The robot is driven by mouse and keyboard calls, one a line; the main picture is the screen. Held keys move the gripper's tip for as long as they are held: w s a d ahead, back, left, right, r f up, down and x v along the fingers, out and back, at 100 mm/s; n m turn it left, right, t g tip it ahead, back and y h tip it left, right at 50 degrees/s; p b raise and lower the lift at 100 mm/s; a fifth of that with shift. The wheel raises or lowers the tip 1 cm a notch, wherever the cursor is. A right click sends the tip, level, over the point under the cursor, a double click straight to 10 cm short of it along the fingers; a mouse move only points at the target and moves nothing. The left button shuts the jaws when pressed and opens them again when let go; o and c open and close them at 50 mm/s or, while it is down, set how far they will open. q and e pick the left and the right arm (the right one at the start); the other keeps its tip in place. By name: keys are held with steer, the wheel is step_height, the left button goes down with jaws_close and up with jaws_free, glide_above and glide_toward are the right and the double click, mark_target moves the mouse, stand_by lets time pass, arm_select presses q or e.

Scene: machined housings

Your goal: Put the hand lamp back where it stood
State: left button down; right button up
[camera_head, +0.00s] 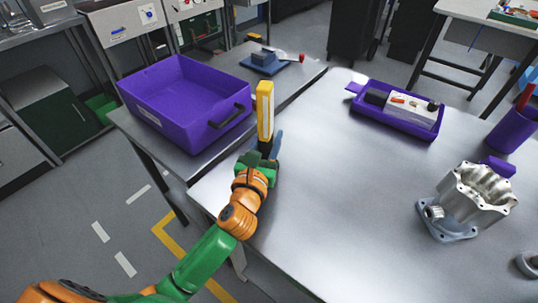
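The hand lamp (264,108) is a slim yellow bar with a pale strip and a dark lower end. It is upright near the left edge of the large grey table. My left gripper (263,156) is at its lower end, in front of it from this view. The fingers are largely hidden, so their grip on the lamp is unclear. A blue-grey piece (277,143) shows just right of the lamp's lower end; I cannot tell what it belongs to. Whether the lamp touches the table is hidden. My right gripper is out of view.
A purple bin (165,118) stands on the side table at left, with a blue fixture (264,62) behind. A purple tray (376,119) with small parts lies at the large table's back. A metal housing (472,193) and a purple cup (511,130) are at right. The table's middle is clear.

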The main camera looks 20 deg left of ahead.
mark_target(269, 147)
arm_select(q)
step_height(269, 147, down, 3)
steer(key=shift+d+b, duration=0.1)
steer(key=shift+b, duration=0.75)
steer(key=shift+r+p, duration=0.3)
steer(key=shift+p, duration=0.05)
steer(key=shift+f, duration=0.15)
steer(key=c, duration=0.5)
jaws_free()
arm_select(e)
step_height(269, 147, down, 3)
